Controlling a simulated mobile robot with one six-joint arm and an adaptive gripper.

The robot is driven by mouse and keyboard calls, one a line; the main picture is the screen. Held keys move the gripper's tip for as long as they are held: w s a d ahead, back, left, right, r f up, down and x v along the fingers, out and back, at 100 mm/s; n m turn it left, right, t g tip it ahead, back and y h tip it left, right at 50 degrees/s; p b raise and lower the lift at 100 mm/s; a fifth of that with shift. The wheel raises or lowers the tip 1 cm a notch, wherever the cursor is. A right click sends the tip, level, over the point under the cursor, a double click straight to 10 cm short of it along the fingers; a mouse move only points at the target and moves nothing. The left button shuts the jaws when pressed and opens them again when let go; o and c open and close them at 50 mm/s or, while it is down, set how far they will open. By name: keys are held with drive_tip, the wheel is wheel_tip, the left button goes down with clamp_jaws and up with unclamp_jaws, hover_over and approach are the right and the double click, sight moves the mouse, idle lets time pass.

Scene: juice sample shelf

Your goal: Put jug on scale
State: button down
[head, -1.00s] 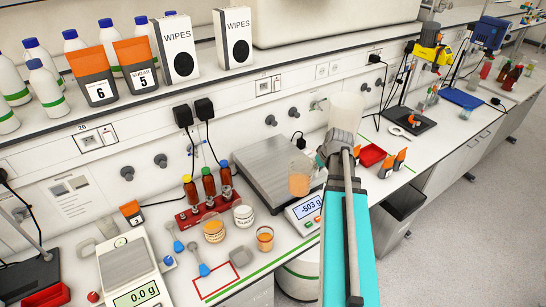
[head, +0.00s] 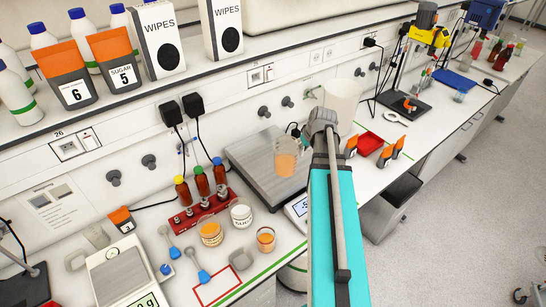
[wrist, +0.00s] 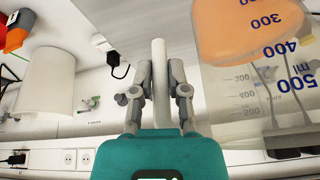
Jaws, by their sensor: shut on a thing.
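The jug (head: 286,160) is clear with orange liquid. My gripper is shut on its pale handle (wrist: 160,85). In the head view the fingers are hidden behind my arm. In the wrist view my gripper (wrist: 160,95) shows both fingers against the handle, and the jug (wrist: 250,35) with its blue ml marks is on the right. A large grey platform scale (head: 245,160) lies behind and below the jug; I cannot tell whether they touch. My arm partly covers its display (head: 298,205). A smaller white balance (head: 122,272) stands at front left.
A large pale cylinder (head: 342,100) stands beyond my wrist.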

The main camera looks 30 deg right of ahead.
drive_tip(key=shift+w+f, duration=0.1)
drive_tip(key=shift+w, duration=0.05)
drive_tip(key=w+d+f+b, duration=0.5)
drive_tip(key=w, duration=0.3)
drive_tip(key=b, duration=0.4)
hover_over(299, 160)
drive_tip(key=f, duration=0.4)
drive_tip(key=shift+s+a, duration=0.25)
drive_tip(key=shift+a, duration=0.05)
drive_tip(key=shift+w+d+f+b, duration=0.25)
drive_tip(key=shift+w+f+b, duration=0.1)
drive_tip(key=shift+f+b, duration=1.6)
drive_tip(key=shift+b, duration=0.05)
drive_tip(key=shift+f, duration=0.15)
drive_tip(key=c, duration=0.6)
unclamp_jaws()
drive_tip(key=shift+c, duration=0.2)
